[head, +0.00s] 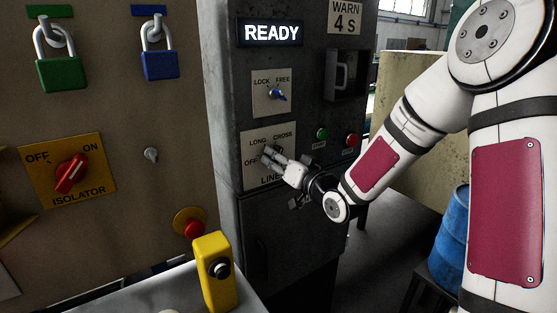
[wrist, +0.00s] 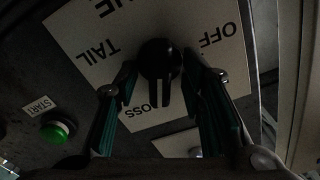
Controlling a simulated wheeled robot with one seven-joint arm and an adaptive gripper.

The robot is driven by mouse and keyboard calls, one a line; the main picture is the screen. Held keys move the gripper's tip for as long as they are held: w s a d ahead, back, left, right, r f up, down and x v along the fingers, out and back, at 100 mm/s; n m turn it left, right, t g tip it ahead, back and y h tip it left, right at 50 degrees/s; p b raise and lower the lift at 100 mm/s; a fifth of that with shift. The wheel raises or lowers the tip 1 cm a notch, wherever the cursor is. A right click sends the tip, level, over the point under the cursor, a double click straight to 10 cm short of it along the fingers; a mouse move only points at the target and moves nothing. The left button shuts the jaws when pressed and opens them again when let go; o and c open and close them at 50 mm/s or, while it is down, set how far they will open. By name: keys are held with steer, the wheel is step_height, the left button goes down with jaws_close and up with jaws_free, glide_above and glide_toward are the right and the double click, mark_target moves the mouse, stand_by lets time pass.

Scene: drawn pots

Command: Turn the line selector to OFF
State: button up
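The line selector is a black knob (wrist: 160,57) on a pale label plate (head: 283,138) on the grey cabinet. In the wrist view the lettering is upside down: OFF is at the right, TAIL at the left, and part of CROSS at the bottom. The knob's bar points down in that view, beside the letters OSS. My gripper (wrist: 160,64) is open, with one finger on each side of the knob; I cannot tell whether either touches. In the head view my gripper (head: 273,157) covers most of the knob.
A LOCK/FREE switch (head: 277,95) is above the selector. A green START button (head: 321,134) and a red button (head: 352,140) are to its right. A yellow pendant box (head: 214,272) stands in front at lower left. A red isolator handle (head: 70,173) is on the left panel. The display (head: 271,33) reads READY.

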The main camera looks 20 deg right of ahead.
jaws_close()
steer(key=shift+n, duration=0.3)
steer(key=n+b, duration=0.7)
steer(key=n, duration=0.2)
steer(key=shift+a, duration=0.2)
steer(key=shift+s+b, duration=0.1)
steer(key=shift+b, duration=0.2)
jaws_free()
